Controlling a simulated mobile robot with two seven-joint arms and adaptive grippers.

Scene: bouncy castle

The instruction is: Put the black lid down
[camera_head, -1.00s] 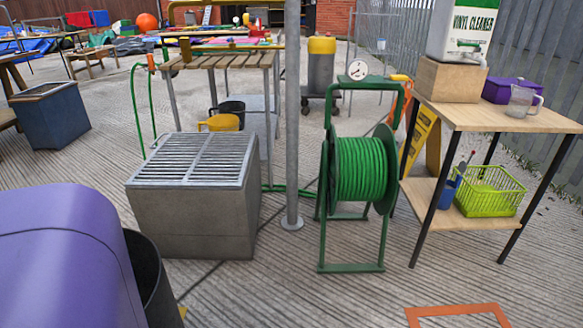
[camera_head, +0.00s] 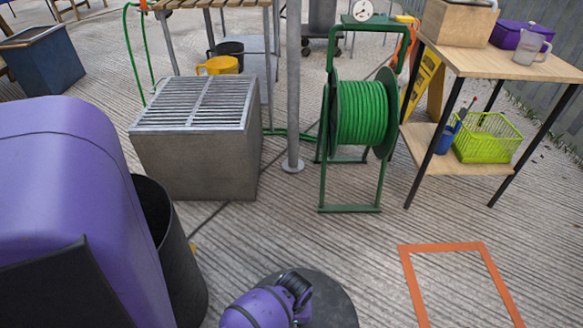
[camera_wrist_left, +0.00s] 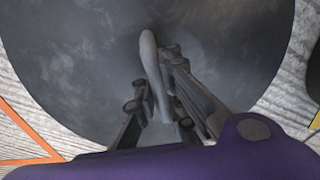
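The black lid (camera_head: 335,296) is a dark round disc at the bottom of the head view, partly covered by my purple left wrist. In the left wrist view the lid (camera_wrist_left: 70,60) fills most of the picture, with a grey bar handle (camera_wrist_left: 150,60) across its middle. My left gripper (camera_wrist_left: 158,108) has its fingers on both sides of this handle and appears closed on it. The fingers are hidden in the head view. The orange square outline (camera_head: 412,285) lies on the ground, right of the lid. My right gripper is not in view.
An open black bin (camera_head: 180,255) stands left of the lid. A grey grated block (camera_head: 200,150), a metal post (camera_head: 293,100), a green hose reel (camera_head: 360,112) and a wooden table (camera_head: 480,60) stand farther back. The ground inside the orange outline is clear.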

